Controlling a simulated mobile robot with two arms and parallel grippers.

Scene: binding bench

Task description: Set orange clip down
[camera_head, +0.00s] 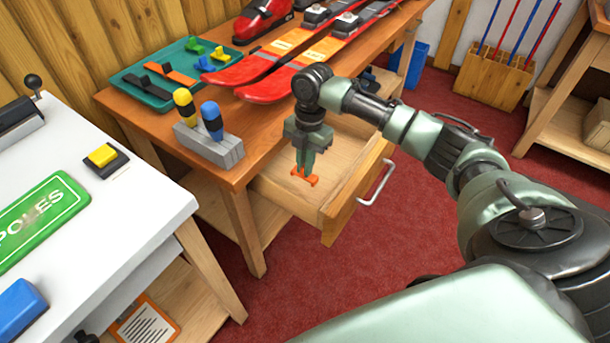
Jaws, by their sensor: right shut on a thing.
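My right gripper (305,166) points down, shut on the orange clip (304,178). It holds the clip over the open wooden drawer (345,206) of the bench. The gap between the clip and the drawer floor is hard to judge from this angle. My left gripper is not in view.
On the wooden bench (262,143), a green tray (150,92) holds several small coloured pieces. A grey block (218,152) with yellow-topped and blue-topped tools stands near the front edge. Red skis (262,72) lie behind. A white table (120,220) is at left. The drawer's front part looks empty.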

